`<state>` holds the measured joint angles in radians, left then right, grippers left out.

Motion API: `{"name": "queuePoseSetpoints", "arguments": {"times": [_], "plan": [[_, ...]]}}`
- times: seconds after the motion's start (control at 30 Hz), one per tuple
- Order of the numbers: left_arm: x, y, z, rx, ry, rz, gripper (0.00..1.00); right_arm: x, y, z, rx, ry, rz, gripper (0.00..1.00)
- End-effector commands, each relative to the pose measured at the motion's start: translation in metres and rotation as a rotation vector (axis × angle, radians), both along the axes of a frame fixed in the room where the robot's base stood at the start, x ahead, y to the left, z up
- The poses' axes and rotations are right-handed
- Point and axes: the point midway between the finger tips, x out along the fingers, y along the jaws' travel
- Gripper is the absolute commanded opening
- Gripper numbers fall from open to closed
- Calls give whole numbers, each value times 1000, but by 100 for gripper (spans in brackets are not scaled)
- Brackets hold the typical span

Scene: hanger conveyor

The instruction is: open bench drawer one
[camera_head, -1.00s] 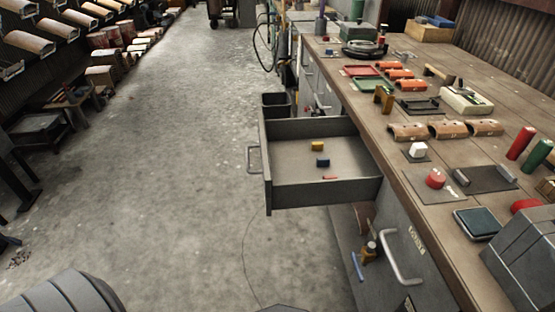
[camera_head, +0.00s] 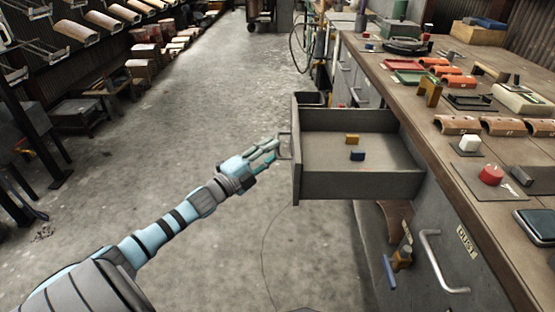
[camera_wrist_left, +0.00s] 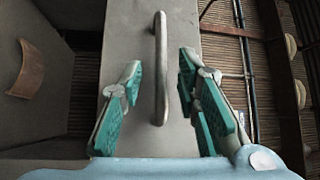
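A grey bench drawer (camera_head: 345,185) stands pulled out from the bench on the right side of the head view. My left gripper (camera_head: 272,148) is at this handle. In the left wrist view the handle (camera_wrist_left: 160,110) runs between the two teal-padded fingers of the gripper (camera_wrist_left: 160,62). The fingers are apart, with a gap to the bar on each side. My right gripper is not in view.
The wooden bench top (camera_head: 455,120) carries trays, curved pieces and a red button (camera_head: 491,174). Below the drawer is another grey front with a bar handle (camera_head: 441,262) and an open space with a clamp-like tool (camera_head: 400,258). The floor (camera_head: 200,110) left of the drawer is clear.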

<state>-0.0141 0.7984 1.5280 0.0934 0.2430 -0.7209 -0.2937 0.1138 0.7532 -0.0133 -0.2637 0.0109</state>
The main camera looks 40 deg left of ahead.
Motion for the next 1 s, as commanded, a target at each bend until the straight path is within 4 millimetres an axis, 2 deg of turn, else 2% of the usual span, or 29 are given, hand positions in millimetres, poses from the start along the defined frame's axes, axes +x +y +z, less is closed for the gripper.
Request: {"name": "queuePoseSetpoints", "arguments": {"times": [0.03,0.23,0.6,0.67,0.8,1.0], "plan": [[8,0,-1,-1,-6,5,30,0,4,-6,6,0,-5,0],[25,-2,6,-2,-5,4,30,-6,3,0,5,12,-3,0],[32,-3,5,-2,1,3,30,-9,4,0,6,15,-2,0],[31,-3,5,-2,1,3,23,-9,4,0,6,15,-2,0],[31,-3,5,-2,1,3,1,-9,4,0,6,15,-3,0],[31,-3,5,-2,2,2,0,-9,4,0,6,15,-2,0]]}}
